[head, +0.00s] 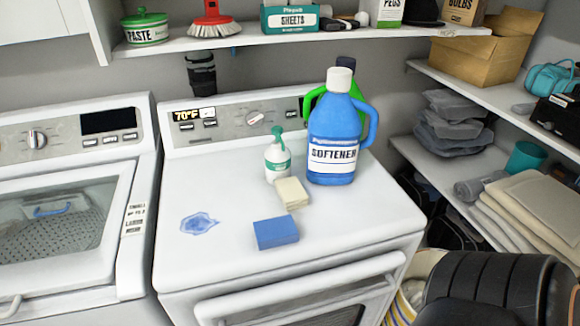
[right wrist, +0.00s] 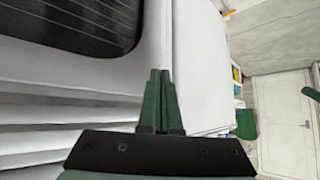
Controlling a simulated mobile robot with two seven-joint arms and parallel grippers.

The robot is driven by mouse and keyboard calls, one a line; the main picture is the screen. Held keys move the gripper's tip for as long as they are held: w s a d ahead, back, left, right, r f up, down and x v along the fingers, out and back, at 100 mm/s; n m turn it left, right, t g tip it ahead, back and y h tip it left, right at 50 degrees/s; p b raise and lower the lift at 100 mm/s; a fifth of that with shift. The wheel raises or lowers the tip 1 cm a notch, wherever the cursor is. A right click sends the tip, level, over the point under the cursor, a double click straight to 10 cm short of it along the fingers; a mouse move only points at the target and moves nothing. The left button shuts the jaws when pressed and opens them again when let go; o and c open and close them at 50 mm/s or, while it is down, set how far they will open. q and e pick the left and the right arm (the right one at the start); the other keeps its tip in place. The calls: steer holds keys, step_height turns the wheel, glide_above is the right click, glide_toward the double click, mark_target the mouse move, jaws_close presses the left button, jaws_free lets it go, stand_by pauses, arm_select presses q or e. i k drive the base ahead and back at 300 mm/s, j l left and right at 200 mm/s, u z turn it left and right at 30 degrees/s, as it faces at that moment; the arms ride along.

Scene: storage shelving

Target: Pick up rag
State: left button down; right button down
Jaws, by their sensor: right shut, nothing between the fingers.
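A small folded beige cloth (head: 293,193), which looks like the rag, lies on top of the white machine (head: 220,255) on the right. My left gripper is in neither view.
A blue softener jug (head: 335,135) stands right of the cloth, with a green container behind it. A blue spill (head: 198,223) lies on the machine's left part. Shelves (head: 300,38) run above and at right, holding boxes and folded towels (head: 525,205).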

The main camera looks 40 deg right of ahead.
mark_target(292, 195)
steer(key=z, duration=1.4)
